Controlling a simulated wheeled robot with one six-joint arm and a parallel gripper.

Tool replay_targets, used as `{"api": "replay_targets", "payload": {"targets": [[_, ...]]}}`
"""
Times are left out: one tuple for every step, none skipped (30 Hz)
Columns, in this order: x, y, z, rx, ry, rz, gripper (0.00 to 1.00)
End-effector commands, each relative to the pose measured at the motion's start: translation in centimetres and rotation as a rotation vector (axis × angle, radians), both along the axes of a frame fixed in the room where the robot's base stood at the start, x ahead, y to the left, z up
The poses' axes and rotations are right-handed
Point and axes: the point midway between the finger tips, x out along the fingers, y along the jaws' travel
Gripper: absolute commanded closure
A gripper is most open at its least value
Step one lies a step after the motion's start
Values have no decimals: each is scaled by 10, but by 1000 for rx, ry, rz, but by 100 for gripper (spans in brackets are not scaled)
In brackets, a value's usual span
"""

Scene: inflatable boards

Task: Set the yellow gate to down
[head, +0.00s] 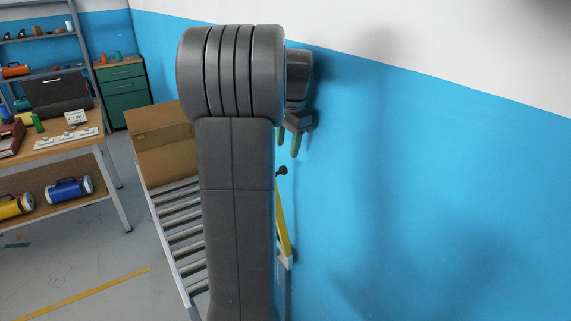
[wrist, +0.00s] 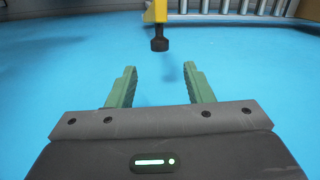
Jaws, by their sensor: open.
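The yellow gate (head: 283,228) shows in the head view as a steep yellow bar beside the roller conveyor, close to the blue wall. My arm hides part of it. A dark knob (head: 282,171) is near its upper end. In the wrist view the end of the yellow gate (wrist: 157,12) is at the top centre, with the black knob (wrist: 159,44) sticking out toward my gripper. My gripper (wrist: 160,68) is open and empty. The knob lies just beyond the fingertips, centred in the gap. In the head view my gripper (head: 288,146) is above the knob, apart from it.
A roller conveyor (head: 178,228) with a cardboard box (head: 165,137) at its far end is left of my arm. The blue wall (head: 430,180) stands close on the right. A workbench (head: 50,146) and green drawers (head: 124,92) are farther left. Open floor lies between bench and conveyor.

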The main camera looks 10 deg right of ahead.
Motion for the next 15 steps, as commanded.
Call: {"api": "replay_targets", "payload": {"targets": [[1, 1, -12, 1, 5, 1, 53], [2, 2, -18, 1, 4, 1, 53], [3, 2, -26, 0, 3, 1, 53], [4, 3, -32, 1, 4, 1, 53], [5, 3, -38, 1, 4, 1, 53], [6, 3, -45, 1, 4, 1, 53], [6, 4, -50, 1, 3, 1, 53], [6, 4, -54, 0, 3, 2, 53], [8, 4, -59, 0, 2, 2, 53], [8, 4, -63, 0, 1, 2, 53], [9, 4, -66, 0, 2, 2, 53], [9, 5, -70, 0, 1, 2, 53], [9, 5, -72, 0, 1, 2, 53], [10, 5, -74, -1, 1, 2, 53], [10, 5, -76, -1, 1, 2, 53]]}}
